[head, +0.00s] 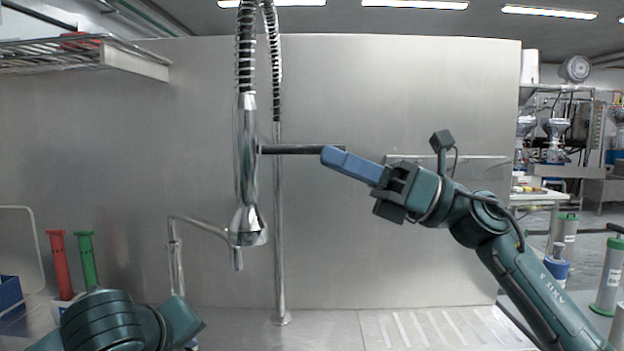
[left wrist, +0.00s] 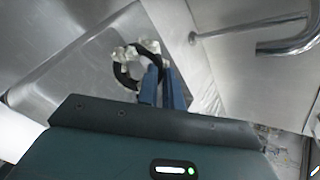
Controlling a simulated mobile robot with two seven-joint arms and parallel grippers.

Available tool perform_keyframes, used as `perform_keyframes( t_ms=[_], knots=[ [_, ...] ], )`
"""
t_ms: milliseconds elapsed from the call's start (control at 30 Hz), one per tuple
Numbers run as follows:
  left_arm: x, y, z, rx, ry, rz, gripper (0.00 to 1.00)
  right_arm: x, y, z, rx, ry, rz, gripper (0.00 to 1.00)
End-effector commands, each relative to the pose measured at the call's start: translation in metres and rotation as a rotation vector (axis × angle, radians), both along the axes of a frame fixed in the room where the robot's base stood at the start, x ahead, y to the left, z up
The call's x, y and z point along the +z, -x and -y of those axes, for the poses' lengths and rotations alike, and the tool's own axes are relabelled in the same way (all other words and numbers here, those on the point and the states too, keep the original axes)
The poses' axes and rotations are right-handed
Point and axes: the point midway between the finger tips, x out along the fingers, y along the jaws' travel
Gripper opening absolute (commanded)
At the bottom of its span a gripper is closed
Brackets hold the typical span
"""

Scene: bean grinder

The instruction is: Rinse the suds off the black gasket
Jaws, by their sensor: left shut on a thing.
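In the head view only my left arm shows at lower left, and the gasket is out of sight. The chrome spray head (head: 247,222) hangs down at left of centre. Its black lever (head: 295,149) reaches right to my right gripper (head: 332,156). The blue fingertips overlap the lever's end; whether they clasp it is unclear.
A thin chrome spout (head: 200,225) curves beside the spray head, and an upright pipe (head: 279,240) stands behind it. Red (head: 60,262) and green (head: 86,260) tubes stand at left. A ribbed steel drainboard (head: 430,328) lies at lower right. A wire shelf (head: 60,50) is at upper left.

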Motion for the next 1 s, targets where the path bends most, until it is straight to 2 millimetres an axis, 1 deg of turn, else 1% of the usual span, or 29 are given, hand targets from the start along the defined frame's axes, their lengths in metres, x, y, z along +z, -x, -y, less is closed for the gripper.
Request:
perform_keyframes(
  t_ms=[33,100,233,400,633,1000],
  knots=[
    [0.004,0.0,0.0,0.0,0.0,0.0,0.0,0.006,0.0,-0.009,0.003,-0.001,0.001,0.33],
    [0.006,0.0,0.0,0.0,0.0,0.0,0.0,0.01,-0.001,-0.019,0.003,-0.002,0.0,0.33],
    [0.008,0.0,0.0,0.0,0.0,0.0,0.0,0.014,-0.002,-0.032,0.001,-0.001,0.0,0.33],
    [0.009,0.0,0.0,0.0,0.0,0.0,0.0,0.016,-0.003,-0.038,0.0,-0.001,-0.001,0.33],
    [0.009,0.0,0.0,0.0,0.0,0.0,0.0,0.015,-0.003,-0.038,0.0,-0.001,-0.001,0.33],
    [0.009,0.0,0.0,0.0,0.0,0.0,0.0,0.015,-0.003,-0.038,0.0,-0.001,-0.001,0.03]
  ],
)
